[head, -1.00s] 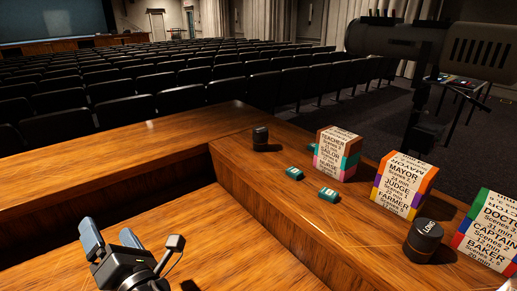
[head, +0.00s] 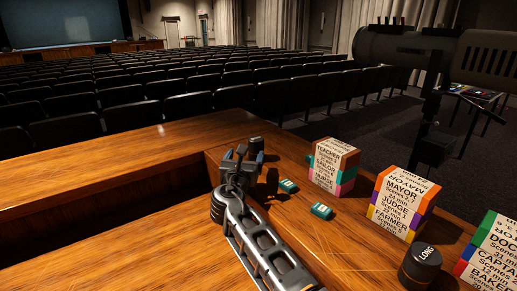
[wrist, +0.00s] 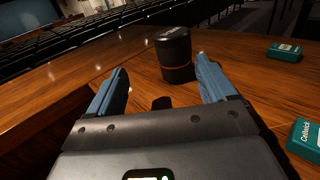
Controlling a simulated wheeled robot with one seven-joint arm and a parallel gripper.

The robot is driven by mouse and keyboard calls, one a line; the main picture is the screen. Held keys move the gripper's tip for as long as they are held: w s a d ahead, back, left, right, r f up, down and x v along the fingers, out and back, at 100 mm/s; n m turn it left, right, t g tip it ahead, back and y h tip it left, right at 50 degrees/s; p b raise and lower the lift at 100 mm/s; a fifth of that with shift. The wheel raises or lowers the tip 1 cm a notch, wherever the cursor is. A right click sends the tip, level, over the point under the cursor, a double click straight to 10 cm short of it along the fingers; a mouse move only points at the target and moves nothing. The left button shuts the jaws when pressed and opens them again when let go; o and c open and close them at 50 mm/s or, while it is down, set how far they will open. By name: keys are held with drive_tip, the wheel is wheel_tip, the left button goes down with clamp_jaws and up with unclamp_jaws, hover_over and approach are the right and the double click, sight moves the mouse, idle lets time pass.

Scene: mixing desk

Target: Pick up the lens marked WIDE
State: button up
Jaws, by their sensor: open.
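A black cylindrical lens (head: 256,143) stands upright on the raised wooden desk, partly hidden behind my gripper in the head view. In the wrist view this lens (wrist: 174,55) stands beyond the fingertips, nearer the right finger, with a thin brown band. I cannot read a marking on it. Another black lens (head: 421,264), marked LONG, stands upright at the lower right. My gripper (head: 243,156) is open and empty, short of the first lens. Its two blue fingers (wrist: 160,68) are spread, with the lens not between them.
Two small teal boxes (head: 288,186) (head: 321,210) lie right of the gripper. Label-covered blocks stand along the right: TEACHER (head: 334,167), MAYOR (head: 403,202) and DOCTOR (head: 490,252). A dark recess (head: 100,222) lies left. A black stand-mounted device (head: 430,100) rises behind.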

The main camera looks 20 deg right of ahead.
sight(255, 146)
drive_tip(key=shift+w+d, duration=0.15)
drive_tip(key=shift+d, duration=0.5)
drive_tip(key=shift+w+d+f+b, duration=0.1)
drive_tip(key=shift+w+d+b, duration=0.15)
drive_tip(key=shift+b, duration=0.15)
drive_tip(key=b+x, duration=0.5)
drive_tip(key=x, duration=0.1)
drive_tip(key=shift+d+b, duration=0.4)
drive_tip(key=shift+w+d+r, duration=0.15)
drive_tip(key=shift+w+r, duration=0.1)
drive_tip(key=shift+w, duration=0.1)
drive_tip(key=c, duration=1.2)
drive_tip(key=shift+r, duration=0.1)
drive_tip(key=shift+c, duration=0.4)
drive_tip(key=shift+r, duration=0.1)
